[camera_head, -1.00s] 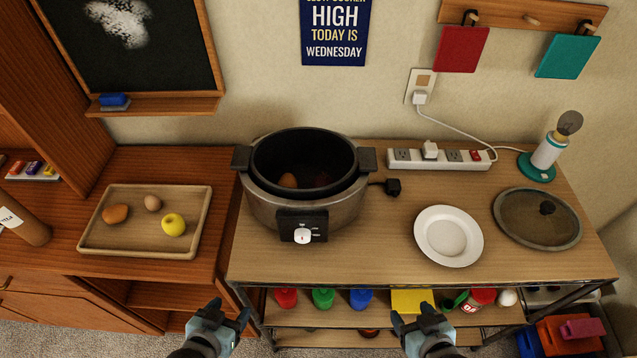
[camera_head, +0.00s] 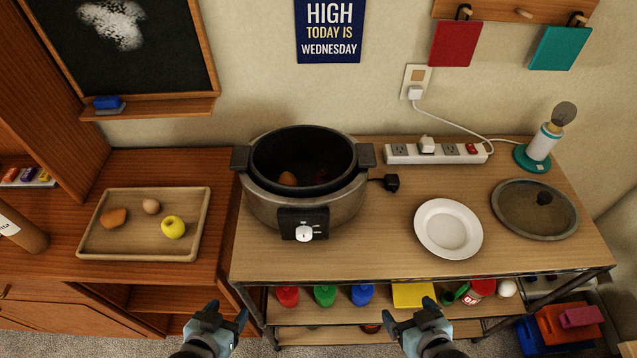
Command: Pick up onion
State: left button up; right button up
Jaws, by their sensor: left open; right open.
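A wooden tray (camera_head: 142,247) on the left cabinet holds an orange-brown lump (camera_head: 114,217), a small round pale-brown item (camera_head: 151,206) and a yellow apple-like fruit (camera_head: 173,227). The small round item may be the onion, but I cannot tell for sure. The slow cooker (camera_head: 263,205) stands open with a brown roundish item (camera_head: 288,179) and something dark reddish inside. My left gripper (camera_head: 226,314) is open and empty at the bottom, in front of the furniture and right of the tray. My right gripper (camera_head: 410,312) is open and empty in front of the lower shelf.
A white plate (camera_head: 424,235), a glass lid (camera_head: 522,226), a power strip (camera_head: 395,153) and a lamp (camera_head: 544,146) stand on the right table. Bottles (camera_head: 325,296), a yellow box (camera_head: 412,294) and a white roundish item (camera_head: 507,288) are on the shelf below.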

aim_at(321, 177)
jog(key=j, duration=0.45)
jog(key=k+j+z, duration=0.15)
jog(key=j, duration=0.3)
jog(key=k+j, duration=0.1)
jog(key=j, duration=0.35)
jog(key=k+j+z, duration=0.1)
jog(key=j, duration=0.35)
